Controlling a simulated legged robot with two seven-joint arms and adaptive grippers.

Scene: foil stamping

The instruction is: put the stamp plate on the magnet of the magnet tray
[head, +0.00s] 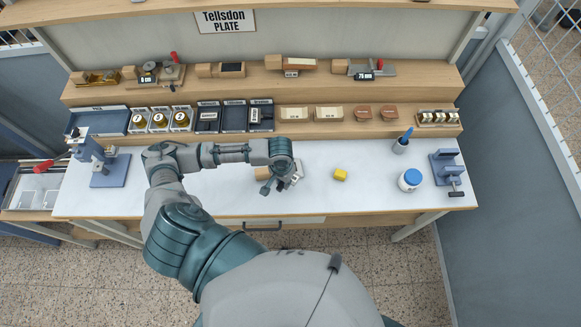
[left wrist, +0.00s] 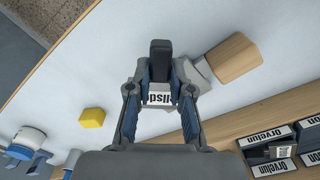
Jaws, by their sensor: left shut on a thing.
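My left gripper (head: 280,184) is over the middle of the white table. In the left wrist view the left gripper (left wrist: 160,92) is shut on the stamp plate (left wrist: 159,98), a pale piece with black letters, partly hidden by the fingers. A wooden block (left wrist: 234,58) joined to a grey part lies on the table beside the fingers; in the head view this wooden block (head: 262,173) shows left of the gripper. I cannot tell for sure if this is the magnet tray, and no magnet shows clearly. My right gripper is not in view.
A yellow block (head: 340,175) lies right of the gripper. Farther right are a white jar with a blue lid (head: 410,180) and a blue-grey press (head: 447,172). Another blue-grey device (head: 108,165) stands at the left. Labelled dark trays (head: 234,117) line the back shelf.

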